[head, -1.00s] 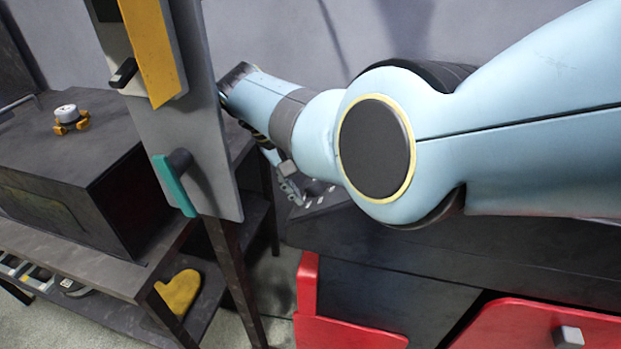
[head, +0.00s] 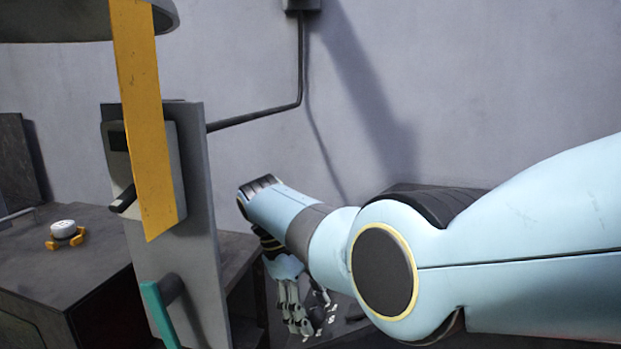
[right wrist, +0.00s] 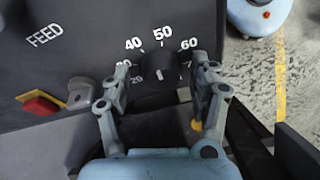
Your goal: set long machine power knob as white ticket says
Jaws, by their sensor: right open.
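In the right wrist view a dark round knob (right wrist: 157,88) sits on a dark panel under white scale numbers; 40, 50 and 60 read clearly. A small pale mark on the knob appears to point up near 50. My right gripper (right wrist: 157,98) is open, with one finger on each side of the knob; I cannot tell whether they touch it. In the head view my right gripper (head: 308,318) hangs low, fingers down, over a dark surface. The white ticket cannot be made out in either view. My left gripper is out of view.
The word FEED (right wrist: 45,35) is printed left of the knob. A red and yellow switch (right wrist: 40,103) and a grey knob (right wrist: 82,92) lie left of my fingers. In the head view a grey upright panel (head: 203,230) with a teal handle (head: 158,315) stands left of my arm.

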